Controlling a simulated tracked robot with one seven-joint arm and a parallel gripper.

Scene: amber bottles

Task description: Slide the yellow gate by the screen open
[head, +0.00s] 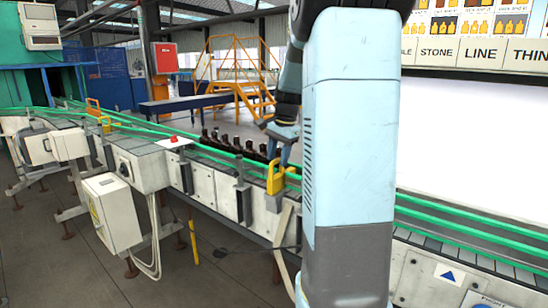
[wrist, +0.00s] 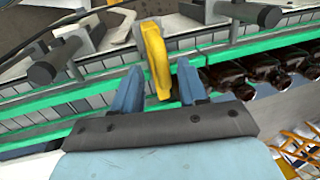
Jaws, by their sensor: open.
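A yellow gate (head: 276,180) with a handle-like loop stands at the near side of the conveyor, beside my arm. In the wrist view the yellow gate (wrist: 156,62) rises between the two blue fingers of my gripper (wrist: 159,74). My gripper (head: 281,158) is open, pointing down at the gate's top, with one finger on each side. A gap shows on both sides in the wrist view; I cannot tell how deep the fingers reach. Another yellow gate (head: 94,104) stands farther left along the conveyor.
Green guide rails (head: 150,126) run along the conveyor. Several amber bottles (head: 232,146) stand on it just beyond the gate, also in the wrist view (wrist: 262,68). A white control box (head: 110,212) and bright panel (head: 455,140) flank the line. Dark rail posts (wrist: 50,65) stand near the gripper.

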